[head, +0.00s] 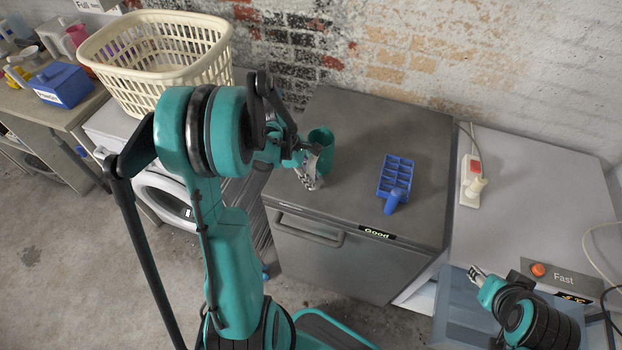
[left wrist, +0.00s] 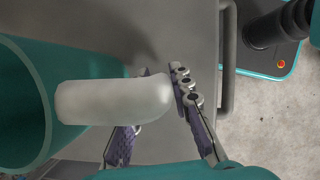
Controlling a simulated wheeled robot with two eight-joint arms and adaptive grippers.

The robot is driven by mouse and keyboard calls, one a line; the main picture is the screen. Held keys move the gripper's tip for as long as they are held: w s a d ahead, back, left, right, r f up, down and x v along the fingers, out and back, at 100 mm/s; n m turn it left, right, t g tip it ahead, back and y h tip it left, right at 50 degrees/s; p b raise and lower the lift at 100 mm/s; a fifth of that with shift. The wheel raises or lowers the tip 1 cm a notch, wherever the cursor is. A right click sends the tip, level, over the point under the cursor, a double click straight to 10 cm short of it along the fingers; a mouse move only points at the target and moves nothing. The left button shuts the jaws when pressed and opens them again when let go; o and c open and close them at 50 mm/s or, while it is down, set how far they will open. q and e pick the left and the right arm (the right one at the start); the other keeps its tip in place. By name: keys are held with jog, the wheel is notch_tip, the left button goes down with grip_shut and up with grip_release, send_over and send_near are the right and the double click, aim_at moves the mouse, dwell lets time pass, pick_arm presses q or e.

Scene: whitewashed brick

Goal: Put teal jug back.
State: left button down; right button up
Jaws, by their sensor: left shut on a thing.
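The teal jug (head: 322,138) is at the left part of the grey cabinet top marked "Good", partly hidden behind my left gripper (head: 311,172). In the left wrist view the jug (left wrist: 22,110) fills the left side, open mouth in view, with a pale whitish handle (left wrist: 110,100) sticking out to the right. My left gripper (left wrist: 160,125) is shut on the jug at this handle. I cannot tell whether the jug's base touches the cabinet top. My right gripper (head: 476,272) is low at the right, apart from the jug; its jaw opening is too small to judge.
A blue compartment tray (head: 397,172) lies on the cabinet top (head: 395,125), with bare surface around it. A cream laundry basket (head: 160,65) stands on the white washer at left. A power strip (head: 471,180) and an orange button (head: 538,269) are at right.

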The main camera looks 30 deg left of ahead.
pick_arm(q)
jog(key=c, duration=1.3)
grip_release()
jog(key=shift+f, duration=0.1)
jog(key=shift+c, duration=0.2)
jog(key=shift+r, duration=0.25)
jog(key=p+v, duration=0.4)
jog(key=v, duration=0.7)
jog(key=s+d+r+m+t+y, duration=0.2)
jog(key=s+d+r+m, duration=0.1)
jog(key=d+m, duration=0.5)
jog(key=s+d+r+m+t+y, duration=0.2)
jog(key=d+m, duration=0.7)
jog(key=m, duration=0.5)
jog(key=s+r+t, duration=0.1)
jog(key=s+r, duration=0.1)
jog(key=s, duration=0.1)
jog(key=shift+s+d+r+m, duration=0.15)
jog(key=shift+s+r+m, duration=0.15)
jog(key=shift+s+r, duration=0.1)
